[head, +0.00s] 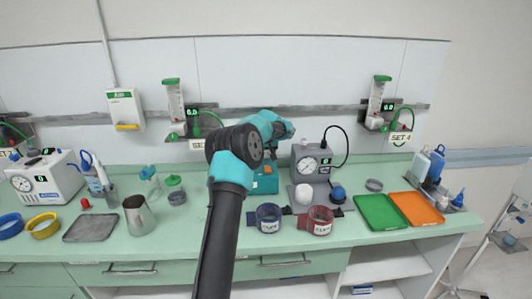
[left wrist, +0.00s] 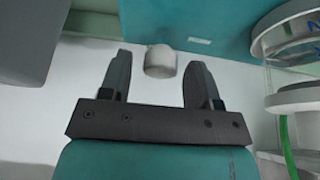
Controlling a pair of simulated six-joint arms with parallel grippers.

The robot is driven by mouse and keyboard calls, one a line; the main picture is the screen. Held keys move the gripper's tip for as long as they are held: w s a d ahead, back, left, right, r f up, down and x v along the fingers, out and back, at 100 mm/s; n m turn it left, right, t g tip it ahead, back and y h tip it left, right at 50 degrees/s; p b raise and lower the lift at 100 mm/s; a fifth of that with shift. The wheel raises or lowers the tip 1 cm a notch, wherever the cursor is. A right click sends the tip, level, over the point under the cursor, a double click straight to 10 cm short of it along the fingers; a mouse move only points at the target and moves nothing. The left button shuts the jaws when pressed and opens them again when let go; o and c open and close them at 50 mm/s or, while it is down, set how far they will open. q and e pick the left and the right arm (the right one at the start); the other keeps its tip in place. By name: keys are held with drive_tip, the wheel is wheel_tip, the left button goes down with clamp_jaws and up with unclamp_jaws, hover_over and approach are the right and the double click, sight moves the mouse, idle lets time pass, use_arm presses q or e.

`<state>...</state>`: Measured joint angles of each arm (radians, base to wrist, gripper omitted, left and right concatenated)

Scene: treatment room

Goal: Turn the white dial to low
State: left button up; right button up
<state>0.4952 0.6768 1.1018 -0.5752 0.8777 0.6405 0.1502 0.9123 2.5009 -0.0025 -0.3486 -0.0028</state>
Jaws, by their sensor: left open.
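In the left wrist view, a small white knob-like cylinder (left wrist: 160,61) shows beyond and between the two dark fingertips of my left gripper (left wrist: 157,84). The gripper is open and nothing is held. I see no contact between the fingers and the cylinder. In the head view, my left arm reaches over the counter and its wrist is near the back wall; its fingertips are not clear there. A rounded white piece (head: 303,193) stands in front of a grey gauge unit (head: 313,166); I cannot tell whether it is the same thing. No low marking is readable.
A teal box (head: 265,181) stands left of the gauge unit. A blue cuff (head: 268,217) and a red cuff (head: 318,220) lie in front. Green (head: 381,212) and orange (head: 416,208) trays lie to the right. A metal jug (head: 139,214) stands left of my arm.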

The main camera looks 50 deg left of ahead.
use_arm(q)
drive_tip(key=shift+c, duration=0.2)
drive_tip(key=c, duration=0.9)
drive_tip(key=shift+o, duration=0.2)
drive_tip(key=shift+m, duration=0.4)
drive_tip(key=m+h, duration=0.1)
drive_tip(key=m, duration=0.1)
drive_tip(key=m+t, duration=0.1)
drive_tip(key=m, duration=0.2)
drive_tip(key=shift+a+h, duration=0.1)
drive_tip(key=shift+h, duration=0.3)
drive_tip(key=m+h, duration=0.1)
drive_tip(key=m, duration=0.3)
drive_tip(key=shift+m+t+h, duration=0.3)
drive_tip(key=shift+m+h, duration=0.1)
